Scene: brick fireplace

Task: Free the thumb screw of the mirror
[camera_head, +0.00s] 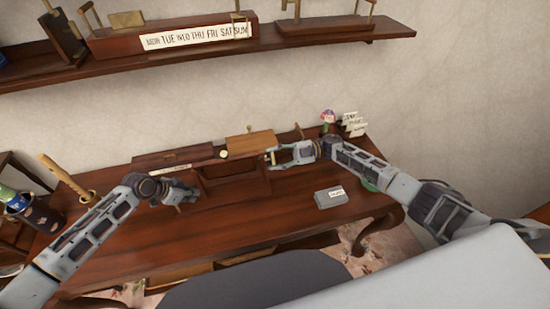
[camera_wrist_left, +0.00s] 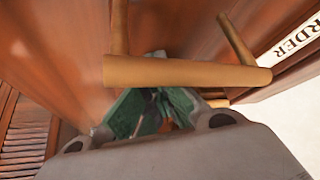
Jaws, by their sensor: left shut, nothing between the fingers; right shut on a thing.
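A tilted wooden panel (camera_head: 250,145) stands at the back of the desk; its mirror face, if it is the mirror, does not show. A round pale brass knob (camera_head: 224,154) is at its left side. My right gripper (camera_head: 274,157) is at the panel's right side, shut on a small brass piece, mostly hidden by the fingers; I cannot tell whether it is the thumb screw. My left gripper (camera_head: 193,194) is shut and empty above the desk, left of the panel. In the left wrist view its green fingers (camera_wrist_left: 150,110) are partly behind a brass bar handle (camera_wrist_left: 190,72).
The desk (camera_head: 240,224) has a grey labelled box (camera_head: 330,197) at right and a long wooden box (camera_head: 175,158) at back left. A dark holder (camera_head: 40,215) stands at left. A wall shelf (camera_head: 340,40) runs above. The desk's front middle is clear.

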